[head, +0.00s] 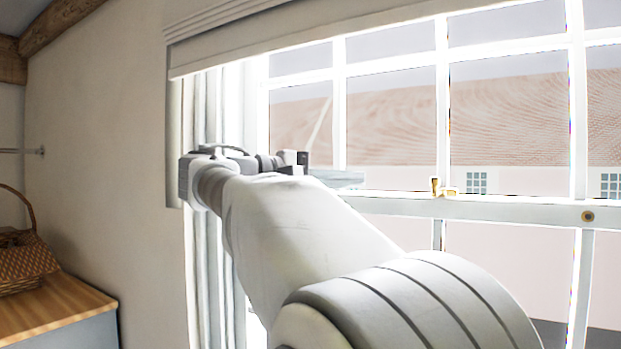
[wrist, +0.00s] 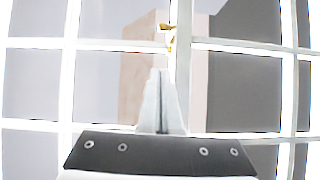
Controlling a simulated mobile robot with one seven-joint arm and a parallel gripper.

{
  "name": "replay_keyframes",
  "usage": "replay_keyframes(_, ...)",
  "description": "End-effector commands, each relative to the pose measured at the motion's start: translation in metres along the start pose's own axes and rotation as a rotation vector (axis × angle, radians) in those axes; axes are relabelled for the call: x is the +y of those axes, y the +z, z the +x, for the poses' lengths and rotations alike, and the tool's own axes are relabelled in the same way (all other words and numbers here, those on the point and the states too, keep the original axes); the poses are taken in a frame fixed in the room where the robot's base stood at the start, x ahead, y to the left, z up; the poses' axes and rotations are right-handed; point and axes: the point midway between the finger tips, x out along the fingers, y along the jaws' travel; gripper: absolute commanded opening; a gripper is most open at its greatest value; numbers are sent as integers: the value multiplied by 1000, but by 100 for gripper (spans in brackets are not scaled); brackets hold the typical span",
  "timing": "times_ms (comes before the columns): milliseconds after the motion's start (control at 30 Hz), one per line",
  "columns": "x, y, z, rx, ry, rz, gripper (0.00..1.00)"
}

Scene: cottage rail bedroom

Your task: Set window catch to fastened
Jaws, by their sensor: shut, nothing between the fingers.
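The window catch (head: 442,188) is a small brass fitting on the white meeting rail of the sash window. It also shows in the wrist view (wrist: 168,38), just beyond and above my fingertips. My gripper (head: 358,178) is raised in front of the window, to the left of the catch in the head view. Its fingers are together and empty in the wrist view (wrist: 162,75). A gap shows between the fingertips and the catch in the head view. The catch is small and bright, so I cannot tell its lever position.
The white meeting rail (head: 520,211) runs across the window, with a round brass fitting (head: 587,216) at right. A blind (head: 300,40) hangs above, and a pale curtain (head: 200,270) is at left. A wicker basket (head: 25,258) stands on a wooden top (head: 60,312).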

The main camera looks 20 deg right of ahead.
Motion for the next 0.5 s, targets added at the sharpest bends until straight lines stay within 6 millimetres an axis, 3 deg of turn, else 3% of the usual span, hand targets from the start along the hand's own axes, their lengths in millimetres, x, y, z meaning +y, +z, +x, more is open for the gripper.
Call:
replay_keyframes(300, 3, 1, 69, -5, 0, -2, 0)
replay_keyframes(500, 1, 16, 95, -1, -3, 0, 0)
